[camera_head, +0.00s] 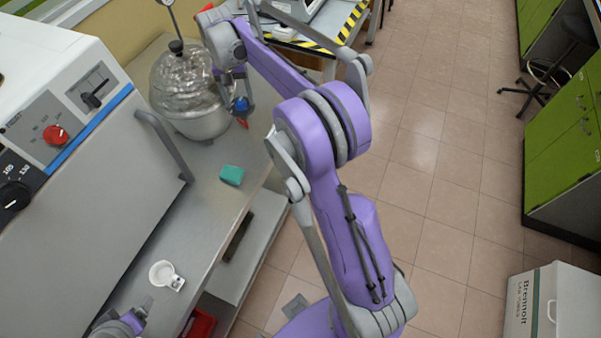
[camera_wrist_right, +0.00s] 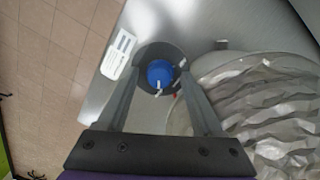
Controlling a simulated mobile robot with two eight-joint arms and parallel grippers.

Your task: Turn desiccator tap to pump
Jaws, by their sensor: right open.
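The desiccator (camera_head: 180,85) stands on the steel bench at the upper left, with a clear, crinkled-looking dome over a pale bowl. The dome also fills the right of the right wrist view (camera_wrist_right: 265,110). The tap's blue knob (camera_wrist_right: 160,73) has a white mark and lies between the fingers of my right gripper (camera_wrist_right: 163,82). The gripper is open, a finger on each side; I cannot tell whether either touches it. The knob also shows in the head view (camera_head: 240,104). A small red part (camera_wrist_right: 174,95) is beside it. My left gripper (camera_head: 142,308) is partly in view at the lower left; its jaws are unclear.
A large grey oven-like cabinet (camera_head: 110,160) with knobs and a handle is left of the desiccator. A green sponge (camera_head: 232,175) and a small white cup (camera_head: 162,272) are on the bench. A white label (camera_wrist_right: 118,55) lies near the tap.

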